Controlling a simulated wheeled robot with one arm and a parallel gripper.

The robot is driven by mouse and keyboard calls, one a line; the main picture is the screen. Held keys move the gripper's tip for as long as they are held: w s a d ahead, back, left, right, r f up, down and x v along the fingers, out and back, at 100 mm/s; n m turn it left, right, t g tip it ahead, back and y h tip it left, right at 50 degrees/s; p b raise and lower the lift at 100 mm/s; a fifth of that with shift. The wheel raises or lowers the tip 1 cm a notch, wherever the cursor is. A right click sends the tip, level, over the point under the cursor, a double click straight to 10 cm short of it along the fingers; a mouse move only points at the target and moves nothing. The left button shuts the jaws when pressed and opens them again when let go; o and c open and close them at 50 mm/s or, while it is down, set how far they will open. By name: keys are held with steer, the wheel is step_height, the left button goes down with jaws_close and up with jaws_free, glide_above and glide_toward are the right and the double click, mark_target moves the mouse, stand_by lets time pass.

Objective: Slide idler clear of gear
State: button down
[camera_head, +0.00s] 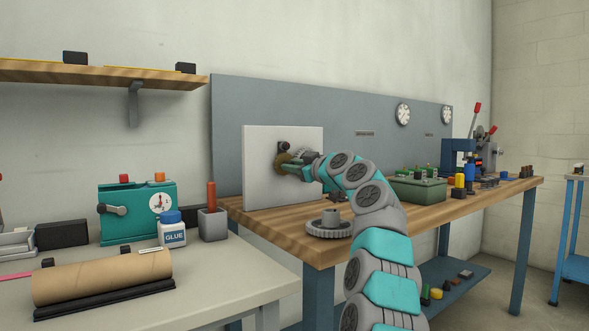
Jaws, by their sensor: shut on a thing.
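A pale upright panel (258,180) stands on the wooden workbench and carries a small gear train. A brass-coloured toothed wheel (282,161), which looks like the idler, sits on the panel's face at my fingertips. A grey gear (299,154) shows just right of it, partly hidden by my wrist. A dark block or knob (284,146) sits just above the brass wheel. My gripper (289,168) reaches in from the right and is shut at the brass wheel. The fingertips are small here, and I cannot tell whether the teeth of the two wheels touch.
A large grey gear with a hub (329,228) lies on the bench's near edge, close to my arm. A green box (418,187) stands right of my arm. A glue bottle (172,230), a teal machine (138,211) and a cardboard roll (102,277) occupy the left table.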

steer(key=shift+s+a+b, duration=0.7)
steer(key=shift+a+b, duration=0.05)
steer(key=shift+a, duration=0.2)
steer(key=c, duration=0.7)
jaws_free()
steer(key=shift+d, duration=0.1)
steer(key=shift+s+d+f+b, duration=0.15)
steer(key=shift+s+d+b, duration=0.15)
steer(key=shift+s+b, duration=0.25)
steer(key=shift+b+v, duration=1.65)
steer(key=shift+v, duration=1.55)
